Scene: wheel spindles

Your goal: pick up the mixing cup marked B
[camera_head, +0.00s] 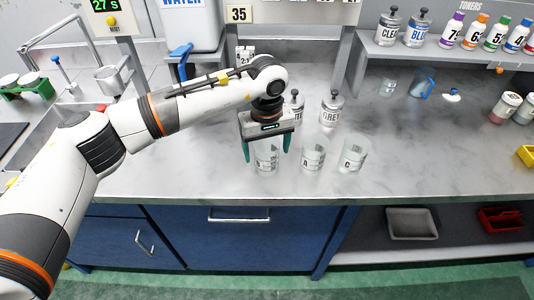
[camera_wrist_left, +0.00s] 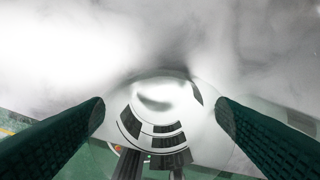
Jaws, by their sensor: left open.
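Three clear mixing cups stand in a row near the counter's front edge. The left cup (camera_head: 266,159) has a dark label too small to read for certain; the other two read A (camera_head: 312,155) and C (camera_head: 352,156). My left gripper (camera_head: 267,149) points down over the left cup, open, with one green finger on each side of it. In the left wrist view the cup (camera_wrist_left: 158,112) shows between the fingertips (camera_wrist_left: 160,106), with gaps on both sides. Its label is not readable there. My right gripper is not in view.
Lidded canisters, one marked GREY (camera_head: 332,110), stand just behind the cups. Toner bottles line the shelf (camera_head: 450,55). The counter (camera_head: 440,150) right of cup C is clear.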

